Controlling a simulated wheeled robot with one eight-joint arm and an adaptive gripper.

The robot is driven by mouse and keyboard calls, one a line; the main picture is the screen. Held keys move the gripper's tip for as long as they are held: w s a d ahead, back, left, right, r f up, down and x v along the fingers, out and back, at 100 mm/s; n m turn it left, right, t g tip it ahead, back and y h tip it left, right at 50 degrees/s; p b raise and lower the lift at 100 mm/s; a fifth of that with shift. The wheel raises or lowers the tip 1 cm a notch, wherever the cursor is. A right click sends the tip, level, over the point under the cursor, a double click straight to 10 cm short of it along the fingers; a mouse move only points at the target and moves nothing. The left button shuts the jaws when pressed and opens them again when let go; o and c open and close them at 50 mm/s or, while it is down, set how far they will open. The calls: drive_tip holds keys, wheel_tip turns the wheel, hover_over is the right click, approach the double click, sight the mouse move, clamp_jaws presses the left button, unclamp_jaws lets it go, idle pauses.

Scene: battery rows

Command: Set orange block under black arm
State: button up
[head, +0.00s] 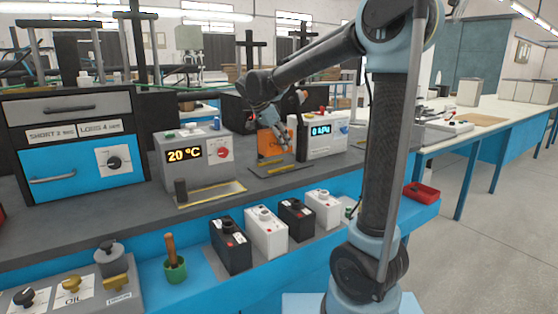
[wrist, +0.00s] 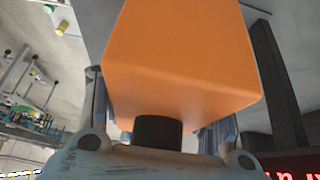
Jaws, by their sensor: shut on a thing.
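In the wrist view the orange block (wrist: 185,55) fills the middle, with a finger on each side. In the head view the block hangs at or just above a dark plate (head: 290,169) with a yellow strip; I cannot tell if they touch. A dark upright bar (head: 303,142) stands just right of the block. I cannot tell for sure whether this is the black arm.
The grey 20 °C box (head: 190,158) stands left of the block, and the white display unit (head: 326,136) stands right. A row of black and white batteries (head: 266,232) stands on the blue lower shelf in front. A drawer cabinet (head: 75,150) is at far left.

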sight(266, 131)
drive_tip(key=shift+f, duration=3)
drive_tip(key=o, duration=1.5)
drive_tip(key=v, duration=1.2)
drive_tip(key=shift+d, duration=0.1)
drive_tip(key=shift+s, duration=0.1)
